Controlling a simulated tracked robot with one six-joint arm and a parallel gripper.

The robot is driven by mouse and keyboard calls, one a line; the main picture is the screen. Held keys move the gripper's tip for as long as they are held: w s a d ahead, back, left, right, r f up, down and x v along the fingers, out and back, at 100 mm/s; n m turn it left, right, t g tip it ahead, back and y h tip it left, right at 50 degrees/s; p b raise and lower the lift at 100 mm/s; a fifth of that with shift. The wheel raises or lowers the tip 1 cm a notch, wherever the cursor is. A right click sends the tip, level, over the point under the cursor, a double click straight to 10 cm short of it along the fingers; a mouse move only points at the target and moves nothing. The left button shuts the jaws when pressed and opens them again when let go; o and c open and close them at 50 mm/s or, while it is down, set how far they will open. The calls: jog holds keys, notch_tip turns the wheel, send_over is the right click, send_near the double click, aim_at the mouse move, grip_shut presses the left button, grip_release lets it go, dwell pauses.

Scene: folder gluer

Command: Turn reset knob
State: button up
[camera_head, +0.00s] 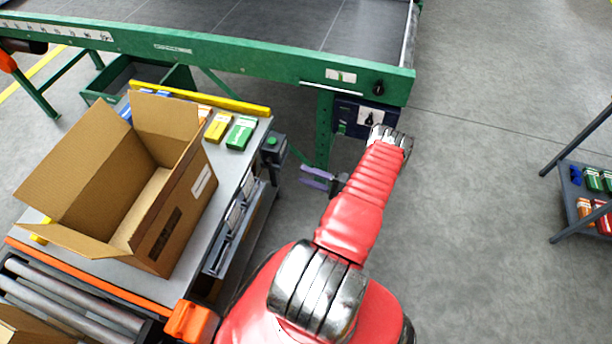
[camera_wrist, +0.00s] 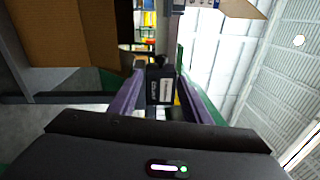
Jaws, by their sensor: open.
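A black knob on a white plate (camera_head: 369,118) sits on the dark blue control box under the green machine frame. Another black knob (camera_head: 378,87) is on the frame's end above it. I cannot read which is the reset knob. My gripper (camera_head: 316,178), with purple fingers, is below and left of the control box and points left, apart from both knobs. In the wrist view my gripper (camera_wrist: 161,78) is open, its fingers on either side of a dark box with a white label (camera_wrist: 165,90). It seems to lie beyond the fingertips; nothing visible is held.
A dark box with a green button (camera_head: 273,147) is fixed at the packing table's corner (camera_head: 262,122), left of my gripper. An open carton (camera_head: 185,215) stands on the table. A green leg (camera_head: 325,130) supports the machine. A shelf (camera_head: 575,215) stands right; floor between is clear.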

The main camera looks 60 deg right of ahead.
jog(key=s+a+r+m+g+y, duration=0.1)
jog(key=a+r+g+y, duration=0.1)
jog(key=a+g+y, duration=0.3)
jog(key=s+a+r+g+y, duration=0.1)
jog(key=a+r+g, duration=0.1)
jog(key=a+g, duration=0.3)
jog(key=w+a+r+n+g+h, duration=0.1)
jog(key=a+r+n+g+h, duration=0.2)
jog(key=r, duration=0.7)
jog(key=w+a+r+n+g+h, duration=0.1)
jog(key=a+r+n+g, duration=0.2)
jog(key=a+r, duration=0.45)
jog(key=w+a+r+n+g+h, duration=0.1)
jog(key=a+r+n+g+h, duration=0.15)
jog(key=r, duration=0.85)
jog(key=s+a+r+n+t+h, duration=0.1)
jog(key=a+r+n, duration=0.3)
jog(key=a+r, duration=0.5)
jog(key=s+a+r+n+t+h, duration=0.1)
jog(key=a+r+n+t, duration=0.3)
jog(key=a+r, duration=0.6)
jog(key=shift+s+a+r+n+h, duration=0.3)
jog(key=shift+r+n+h, duration=0.25)
jog(key=shift+r+h, duration=0.25)
